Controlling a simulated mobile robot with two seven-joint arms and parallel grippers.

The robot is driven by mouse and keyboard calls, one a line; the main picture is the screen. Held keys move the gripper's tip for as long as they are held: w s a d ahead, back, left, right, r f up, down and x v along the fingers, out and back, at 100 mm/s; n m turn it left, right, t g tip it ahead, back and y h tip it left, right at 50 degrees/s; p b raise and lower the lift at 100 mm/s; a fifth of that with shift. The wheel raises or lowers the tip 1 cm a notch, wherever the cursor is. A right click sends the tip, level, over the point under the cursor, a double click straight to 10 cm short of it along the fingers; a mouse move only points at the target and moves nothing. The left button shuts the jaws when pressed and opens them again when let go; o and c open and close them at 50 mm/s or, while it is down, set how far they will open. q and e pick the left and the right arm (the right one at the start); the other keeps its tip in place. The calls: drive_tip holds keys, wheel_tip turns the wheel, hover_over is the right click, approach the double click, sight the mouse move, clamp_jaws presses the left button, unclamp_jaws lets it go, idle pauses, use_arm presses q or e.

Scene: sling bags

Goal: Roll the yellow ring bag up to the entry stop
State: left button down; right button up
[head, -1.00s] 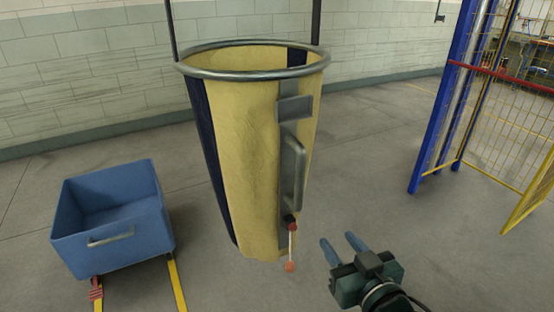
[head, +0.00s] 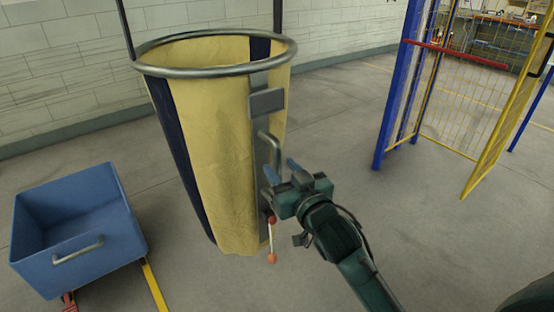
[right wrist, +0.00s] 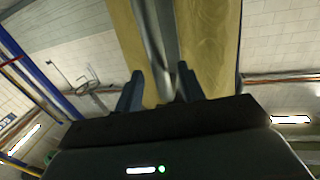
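The yellow ring bag (head: 215,150) hangs under a grey metal ring in the head view, with dark blue stripes and a grey strip carrying a handle (head: 272,148). A cord with red balls (head: 271,240) hangs low on it. My right gripper (head: 281,169) is at the lower part of the handle, fingers apart. In the right wrist view the handle strip (right wrist: 155,35) runs down between the open fingers (right wrist: 160,88); contact is unclear. A red bar (head: 455,53) crosses the blue and yellow mesh frame at right; I cannot tell whether it is the entry stop. My left gripper is out of view.
A block wall (head: 60,75) runs behind the bag. The floor between bag and mesh frame (head: 460,110) is clear.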

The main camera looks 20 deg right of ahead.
sight(279, 166)
drive_tip(key=shift+w+a, duration=0.15)
drive_tip(key=shift+w, duration=0.6)
drive_tip(key=shift+w+a, duration=0.1)
drive_tip(key=shift+w, duration=0.65)
clamp_jaws()
